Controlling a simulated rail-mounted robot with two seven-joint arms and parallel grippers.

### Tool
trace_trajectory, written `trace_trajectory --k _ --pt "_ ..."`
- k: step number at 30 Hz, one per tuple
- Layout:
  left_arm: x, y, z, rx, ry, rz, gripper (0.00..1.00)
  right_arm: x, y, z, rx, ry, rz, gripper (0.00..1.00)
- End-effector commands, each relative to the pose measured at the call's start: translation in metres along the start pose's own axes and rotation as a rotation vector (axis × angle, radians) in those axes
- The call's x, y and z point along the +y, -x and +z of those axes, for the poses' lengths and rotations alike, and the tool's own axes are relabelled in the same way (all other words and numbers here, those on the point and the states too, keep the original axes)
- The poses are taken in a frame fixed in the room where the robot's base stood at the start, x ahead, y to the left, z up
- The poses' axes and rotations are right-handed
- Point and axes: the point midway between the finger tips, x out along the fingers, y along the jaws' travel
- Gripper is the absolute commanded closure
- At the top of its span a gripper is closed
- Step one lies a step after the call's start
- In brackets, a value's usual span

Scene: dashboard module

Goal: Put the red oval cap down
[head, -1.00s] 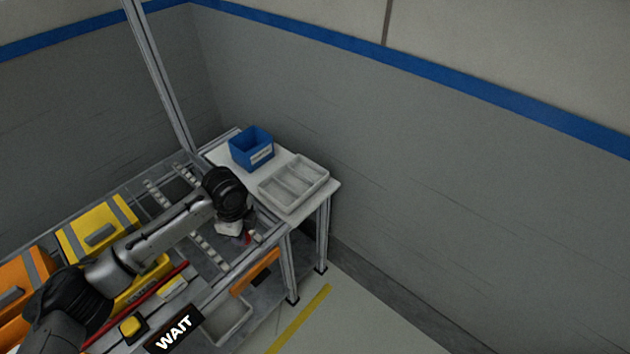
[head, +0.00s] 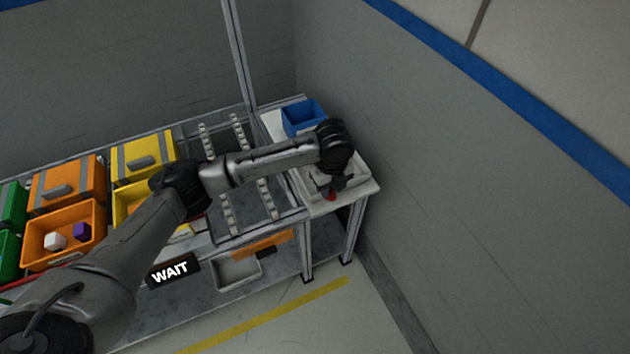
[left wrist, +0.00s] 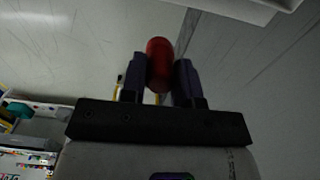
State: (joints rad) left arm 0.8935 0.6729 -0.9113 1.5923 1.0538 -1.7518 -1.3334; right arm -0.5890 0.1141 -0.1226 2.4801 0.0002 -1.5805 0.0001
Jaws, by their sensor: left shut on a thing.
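My left gripper (head: 330,188) is over the front part of the grey divided tray (head: 358,175) on the white side table. It is shut on the red oval cap (head: 330,196), which shows as a small red spot below it. In the left wrist view the red oval cap (left wrist: 159,64) sits between the two dark fingers of the left gripper (left wrist: 159,80). The wrist and gripper hide much of the tray, and I cannot tell how high the cap is above it. My right gripper is not in view.
A blue bin (head: 303,117) stands at the back of the white side table (head: 366,194). Roller tracks, yellow bins (head: 143,157) and orange bins (head: 68,184) lie to the left. An orange bin (head: 85,225) holds a white and a purple piece. A wall is close behind.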

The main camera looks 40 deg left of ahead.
Motion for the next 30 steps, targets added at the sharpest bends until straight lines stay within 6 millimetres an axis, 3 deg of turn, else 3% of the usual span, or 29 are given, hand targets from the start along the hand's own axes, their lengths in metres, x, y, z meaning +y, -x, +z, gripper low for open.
trace_trajectory --k 9,15,23,30 --pt "-0.001 -0.042 0.066 -0.001 0.005 0.001 0.93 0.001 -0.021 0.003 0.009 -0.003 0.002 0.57" --pt "-0.001 -0.056 0.091 0.000 0.002 0.000 0.93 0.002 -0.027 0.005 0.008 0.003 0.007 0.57" --pt "-0.001 -0.062 0.100 0.000 -0.001 -0.001 0.93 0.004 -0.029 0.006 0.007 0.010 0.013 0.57" --pt "-0.001 -0.088 0.100 0.000 0.001 0.000 0.93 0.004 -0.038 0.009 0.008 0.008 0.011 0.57"
